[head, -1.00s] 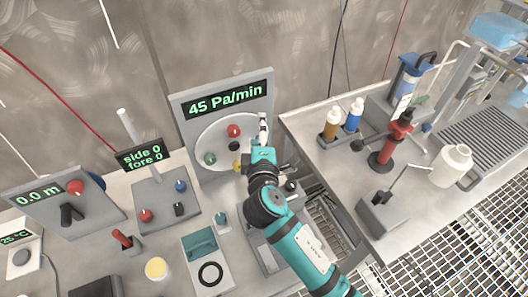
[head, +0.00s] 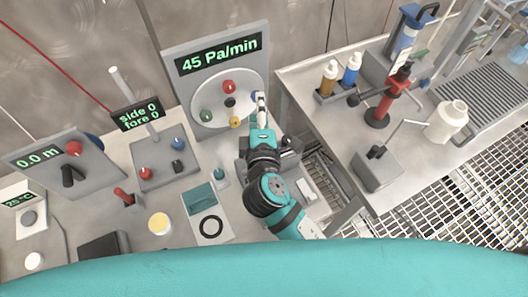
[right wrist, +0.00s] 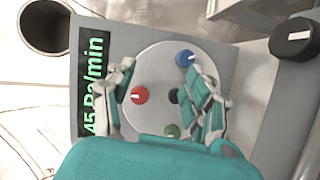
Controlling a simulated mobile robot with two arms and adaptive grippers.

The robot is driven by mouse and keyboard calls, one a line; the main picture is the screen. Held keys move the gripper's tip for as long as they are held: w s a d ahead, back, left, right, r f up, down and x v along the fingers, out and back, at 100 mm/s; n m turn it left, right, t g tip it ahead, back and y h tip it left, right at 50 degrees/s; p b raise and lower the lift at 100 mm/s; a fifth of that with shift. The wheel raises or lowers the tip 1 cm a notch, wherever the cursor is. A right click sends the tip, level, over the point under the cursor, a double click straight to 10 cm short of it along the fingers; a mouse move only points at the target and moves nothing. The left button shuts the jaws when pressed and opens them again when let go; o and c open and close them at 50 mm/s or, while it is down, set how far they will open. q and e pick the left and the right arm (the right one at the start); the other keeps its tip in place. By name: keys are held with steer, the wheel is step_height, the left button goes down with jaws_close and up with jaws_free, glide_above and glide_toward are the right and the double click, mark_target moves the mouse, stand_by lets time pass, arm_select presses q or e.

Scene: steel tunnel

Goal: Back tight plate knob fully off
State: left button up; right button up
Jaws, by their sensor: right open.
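The round pale plate (head: 213,99) is on an upright grey panel under a "45 Pa/min" display (head: 219,52). On it are a red knob (head: 229,87), a green knob (head: 206,115), a yellow knob (head: 235,122), a blue knob (head: 257,84) and a dark centre piece (head: 230,102). My right gripper (head: 261,100) is at the plate's right edge. In the right wrist view the right gripper (right wrist: 165,95) is open, its fingers spread before the plate (right wrist: 155,60), with the red knob (right wrist: 139,95) and dark centre (right wrist: 175,95) showing between them. The yellow knob is hidden there. My left gripper is not in view.
Left of the panel stand a "side 0 fore 0" box (head: 155,176) and a "0.0 m" box (head: 45,180). The right-hand table holds bottles (head: 329,76), a red-and-black stand (head: 386,100) and a white jug (head: 446,121). A black knob (right wrist: 295,39) shows at the wrist view's upper right.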

steer(key=s+r, duration=0.1)
steer(key=s, duration=1.1)
steer(key=shift+s+r+b, duration=0.15)
steer(key=shift+s+b, duration=0.05)
steer(key=shift+b, duration=0.1)
stand_by(0.4)
steer(key=shift+d, duration=0.1)
stand_by(0.3)
